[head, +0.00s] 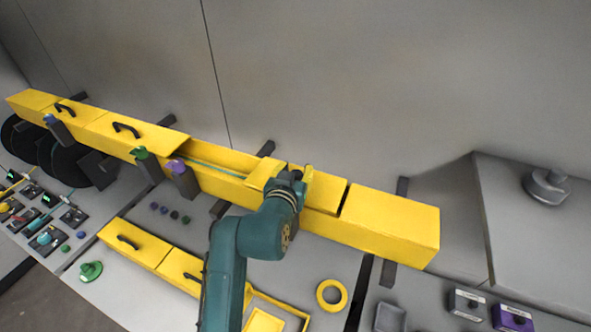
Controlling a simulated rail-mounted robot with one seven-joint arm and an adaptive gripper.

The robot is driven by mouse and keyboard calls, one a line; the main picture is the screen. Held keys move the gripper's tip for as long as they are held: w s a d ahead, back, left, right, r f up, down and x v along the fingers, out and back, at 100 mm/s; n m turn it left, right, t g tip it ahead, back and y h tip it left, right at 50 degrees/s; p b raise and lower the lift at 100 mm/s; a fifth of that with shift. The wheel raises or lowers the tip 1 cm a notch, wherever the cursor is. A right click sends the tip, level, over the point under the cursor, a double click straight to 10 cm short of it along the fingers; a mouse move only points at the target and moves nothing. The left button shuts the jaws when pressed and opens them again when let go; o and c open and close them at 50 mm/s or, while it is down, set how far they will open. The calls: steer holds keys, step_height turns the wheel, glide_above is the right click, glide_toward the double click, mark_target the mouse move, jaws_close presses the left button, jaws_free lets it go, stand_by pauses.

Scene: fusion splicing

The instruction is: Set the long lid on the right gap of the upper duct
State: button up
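The upper duct (390,222) is a long yellow channel running across the wall from upper left to lower right. A yellow lid (326,191) lies at its right part, behind my gripper, with a dark slit between it and the duct's right end section. A yellow piece also shows left of the gripper; I cannot tell if it belongs to the same lid. My gripper (292,178) is at this lid, seen from behind. The wrist hides its fingers and any handle there. I cannot tell whether the lid is seated or slightly raised.
Left of my gripper the duct is open, with a teal cable (215,167) inside. Two handled lids (150,133) cover its left part. Below, handled yellow lids (135,243), a yellow ring (332,296) and a grey tray (389,317) lie on the bench. Dark brackets flank the duct.

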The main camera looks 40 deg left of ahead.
steer(key=shift+o, duration=0.6)
steer(key=shift+r, duration=0.15)
steer(key=r+b+v, duration=0.1)
steer(key=v, duration=1.1)
steer(key=shift+b, duration=0.4)
